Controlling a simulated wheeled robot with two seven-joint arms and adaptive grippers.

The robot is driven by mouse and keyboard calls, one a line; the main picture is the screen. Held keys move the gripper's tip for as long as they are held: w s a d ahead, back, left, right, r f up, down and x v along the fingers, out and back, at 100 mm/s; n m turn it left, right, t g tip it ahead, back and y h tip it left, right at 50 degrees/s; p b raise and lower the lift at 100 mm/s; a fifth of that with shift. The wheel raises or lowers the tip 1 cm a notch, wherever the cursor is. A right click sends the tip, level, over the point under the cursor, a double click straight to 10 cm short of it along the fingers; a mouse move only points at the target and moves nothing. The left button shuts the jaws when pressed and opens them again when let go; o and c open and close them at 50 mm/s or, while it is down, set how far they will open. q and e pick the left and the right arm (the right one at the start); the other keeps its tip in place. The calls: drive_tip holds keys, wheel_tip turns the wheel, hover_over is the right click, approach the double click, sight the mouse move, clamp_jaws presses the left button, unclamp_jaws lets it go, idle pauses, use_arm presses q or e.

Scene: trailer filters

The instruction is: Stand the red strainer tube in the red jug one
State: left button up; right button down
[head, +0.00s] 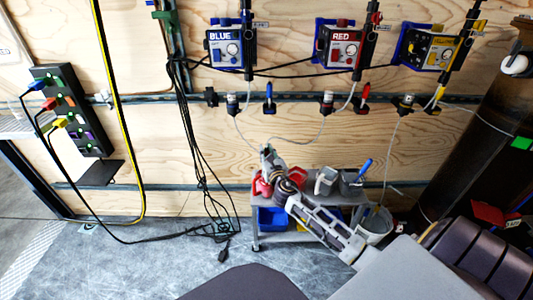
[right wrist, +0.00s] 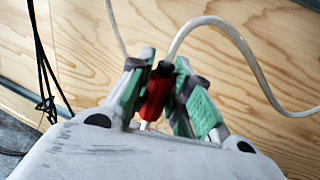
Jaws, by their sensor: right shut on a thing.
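In the right wrist view, the red strainer tube (right wrist: 155,97) has a dark top end with a pale hose leading up from it. My right gripper (right wrist: 160,80) is shut on it, with a green-padded finger on each side. In the head view my right gripper (head: 267,152) is above the left end of the cart, in front of the wood wall; the tube is too small to make out there. The red jug (head: 261,186) stands on the cart just below the gripper, partly hidden by my arm. My left gripper is not in view.
The grey cart (head: 300,237) also bears a grey jug (head: 326,181) and a dark jug (head: 350,184) with a blue piece upright in it. A blue bin (head: 272,219) is on its lower shelf. A grey bucket (head: 376,226) is to the right. Thin hoses hang from the wall rail.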

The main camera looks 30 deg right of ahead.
drive_tip(key=shift+f, duration=0.35)
idle(0.4)
drive_tip(key=c, duration=1.2)
unclamp_jaws()
drive_tip(key=shift+c, duration=0.2)
drive_tip(key=shift+s, duration=0.1)
drive_tip(key=v, duration=1.1)
drive_tip(key=shift+s, duration=0.4)
drive_tip(key=shift+a, duration=0.1)
